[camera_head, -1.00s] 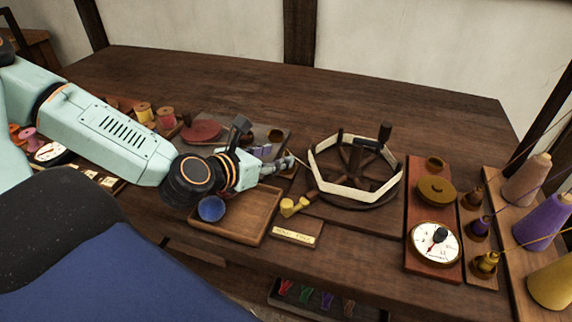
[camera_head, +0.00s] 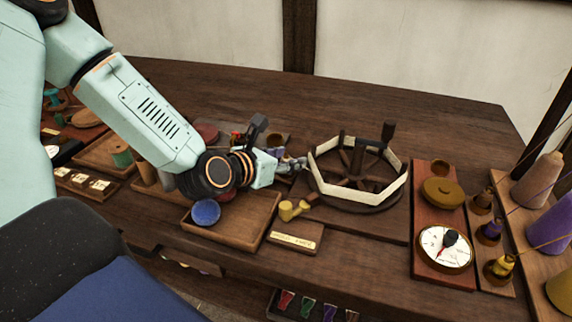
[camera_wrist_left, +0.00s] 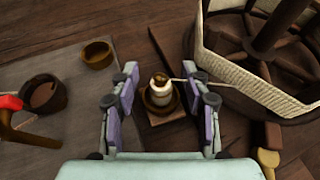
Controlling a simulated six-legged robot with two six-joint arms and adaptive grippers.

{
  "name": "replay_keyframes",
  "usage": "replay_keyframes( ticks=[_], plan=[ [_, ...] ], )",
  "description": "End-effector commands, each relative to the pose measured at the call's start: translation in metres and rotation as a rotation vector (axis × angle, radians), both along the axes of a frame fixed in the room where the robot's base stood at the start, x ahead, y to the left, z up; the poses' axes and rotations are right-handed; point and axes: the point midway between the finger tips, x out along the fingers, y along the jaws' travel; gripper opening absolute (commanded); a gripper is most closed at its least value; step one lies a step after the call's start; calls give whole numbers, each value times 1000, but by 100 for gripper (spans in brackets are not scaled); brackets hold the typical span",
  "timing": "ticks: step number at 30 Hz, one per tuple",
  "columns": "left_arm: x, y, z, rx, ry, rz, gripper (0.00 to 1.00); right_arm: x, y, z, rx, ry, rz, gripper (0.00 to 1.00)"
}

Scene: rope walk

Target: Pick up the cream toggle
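In the left wrist view, a small cream, rounded piece with a brown top (camera_wrist_left: 160,90) stands in a dark round dish on a small wooden block. It looks like the cream toggle. A pale thread runs from it toward the winding wheel. My left gripper (camera_wrist_left: 160,105) is open, with its two fingers to either side of this piece, apart from it. In the head view my left gripper (camera_head: 290,164) is low over the bench, just left of the wheel. I cannot make out the toggle there. My right gripper is in neither view.
The winding wheel (camera_head: 318,178) with its cream band stands close to the right of the gripper. A dial (camera_head: 446,248) and spools stand at right.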

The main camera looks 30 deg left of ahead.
Motion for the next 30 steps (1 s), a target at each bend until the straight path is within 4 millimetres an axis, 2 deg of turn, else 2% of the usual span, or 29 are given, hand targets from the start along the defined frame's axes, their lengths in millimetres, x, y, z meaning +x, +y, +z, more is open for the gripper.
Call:
replay_keyframes(
  ticks=[1,15,23,26,30],
  plan=[
    [0,0,0,0,0,0,41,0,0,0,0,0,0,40],
    [0,0,0,0,0,0,3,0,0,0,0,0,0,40],
    [0,0,5,-1,-1,1,2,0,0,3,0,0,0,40],
    [0,0,19,-3,-2,2,2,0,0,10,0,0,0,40],
    [0,0,48,-3,-4,2,2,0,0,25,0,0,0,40]
  ],
)
